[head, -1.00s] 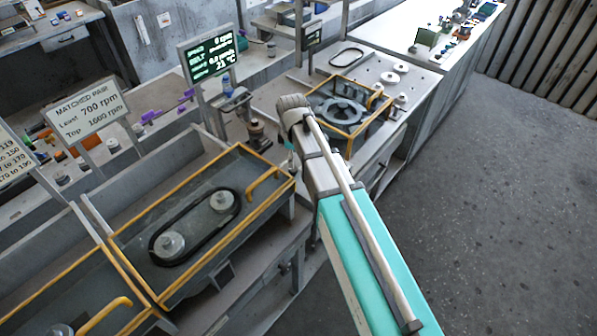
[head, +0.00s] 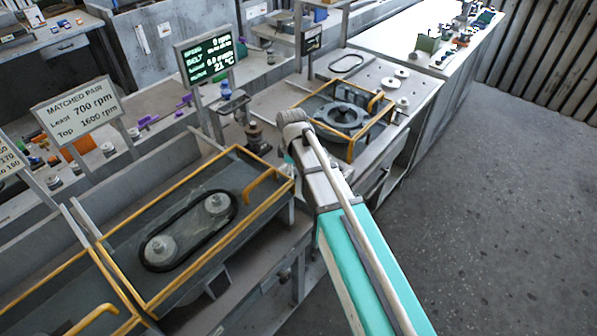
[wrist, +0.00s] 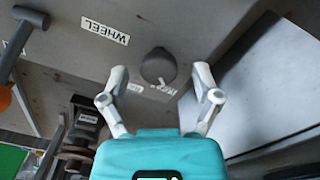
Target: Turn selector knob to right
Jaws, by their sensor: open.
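A dark grey round knob (wrist: 158,67) sits on a grey panel in the wrist view, a little beyond my fingertips and roughly centred between them. A small white label beside it shows partly, upside down, with its words too small to read. My gripper (wrist: 160,82) is open, with one pale finger on each side and nothing between them. I cannot tell which way the knob points. In the head view my own arm hides the gripper and the knob.
A "WHEEL" label (wrist: 105,30) and a grey handle (wrist: 18,45) are on the same panel. In the head view, a yellow-railed belt tray (head: 185,232) stands left of my arm, a yellow-framed housing (head: 345,115) beyond it, and a display (head: 208,57) behind. Floor at right is clear.

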